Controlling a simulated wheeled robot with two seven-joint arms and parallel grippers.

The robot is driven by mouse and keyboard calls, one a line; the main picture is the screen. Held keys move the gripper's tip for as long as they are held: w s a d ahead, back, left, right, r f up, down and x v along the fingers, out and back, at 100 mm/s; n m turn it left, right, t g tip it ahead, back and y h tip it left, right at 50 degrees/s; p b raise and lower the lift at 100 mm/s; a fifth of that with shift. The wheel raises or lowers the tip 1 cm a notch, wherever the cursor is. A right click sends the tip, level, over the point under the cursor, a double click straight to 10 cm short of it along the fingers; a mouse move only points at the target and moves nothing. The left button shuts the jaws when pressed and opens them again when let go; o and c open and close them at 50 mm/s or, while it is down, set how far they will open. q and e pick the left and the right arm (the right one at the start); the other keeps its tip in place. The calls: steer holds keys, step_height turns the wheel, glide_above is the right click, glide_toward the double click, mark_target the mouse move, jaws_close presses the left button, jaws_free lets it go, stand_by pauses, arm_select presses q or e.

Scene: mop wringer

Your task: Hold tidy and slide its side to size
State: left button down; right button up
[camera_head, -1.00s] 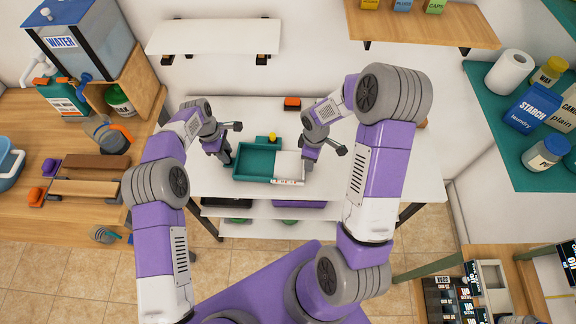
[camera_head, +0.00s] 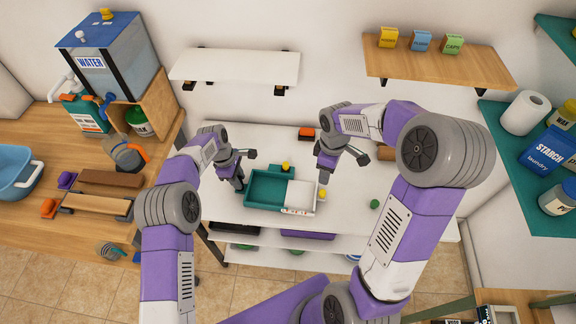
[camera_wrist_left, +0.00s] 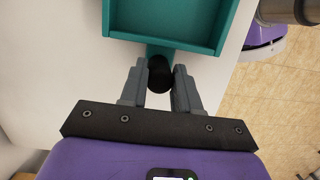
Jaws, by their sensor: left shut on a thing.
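The tidy is a teal open tray (camera_head: 251,203) on the white table, with a white flat side section (camera_head: 300,193) at its right end. Red and dark marks run along the white section's front edge. A yellow knob (camera_head: 285,166) shows at the tidy's back and another yellow knob (camera_head: 323,194) at its right. My left gripper (camera_head: 240,187) is at the tray's left end. In the left wrist view, the left gripper (camera_wrist_left: 160,88) is shut on a black knob (camera_wrist_left: 158,75) beside the teal wall. My right gripper (camera_head: 324,178) is near the right-hand yellow knob, apart from it; its fingers are unclear.
An orange block (camera_head: 306,132) lies behind the tidy. A green ball (camera_head: 375,204) lies on the table at the right. The table's right part is largely clear. A white shelf (camera_head: 235,66) and a wooden shelf (camera_head: 437,66) hang above.

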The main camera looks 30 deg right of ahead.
arm_select(q)
steer(key=c, duration=0.7)
jaws_free()
steer(key=shift+c, duration=0.2)
step_height(320, 180, up, 12)
steer(key=w+a, duration=0.1)
steer(key=a, duration=0.1)
steer(key=shift+w, duration=0.2)
steer(key=shift+f, duration=0.15)
